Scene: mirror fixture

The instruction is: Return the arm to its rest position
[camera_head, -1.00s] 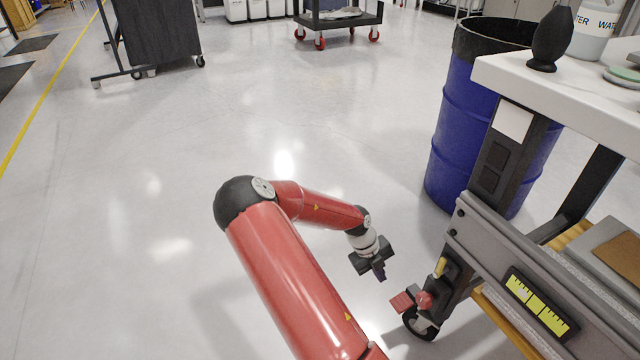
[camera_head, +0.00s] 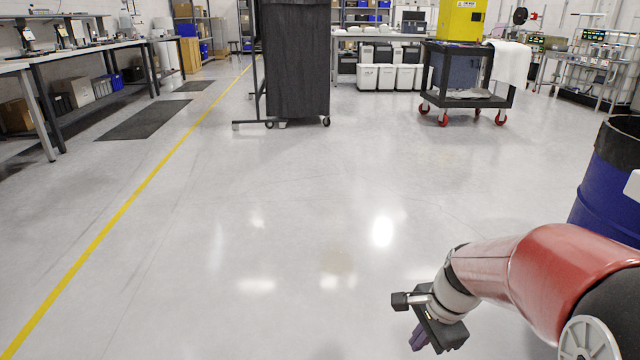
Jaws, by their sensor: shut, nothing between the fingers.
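My red arm (camera_head: 545,270) reaches in from the lower right of the head view, bent, with its end toward the middle. My gripper (camera_head: 418,338) is a dark block with purplish fingers. It hangs low over the bare floor, with the fingers pointing down. It is shut and holds nothing. No object touches it. The rest of the arm is cut off at the right edge.
A blue drum (camera_head: 608,195) stands at the right edge, behind the arm. A dark bin on wheels (camera_head: 295,60) and a black cart with red casters (camera_head: 465,95) stand farther back. Workbenches (camera_head: 75,60) line the left. The floor (camera_head: 250,220) in the middle is clear.

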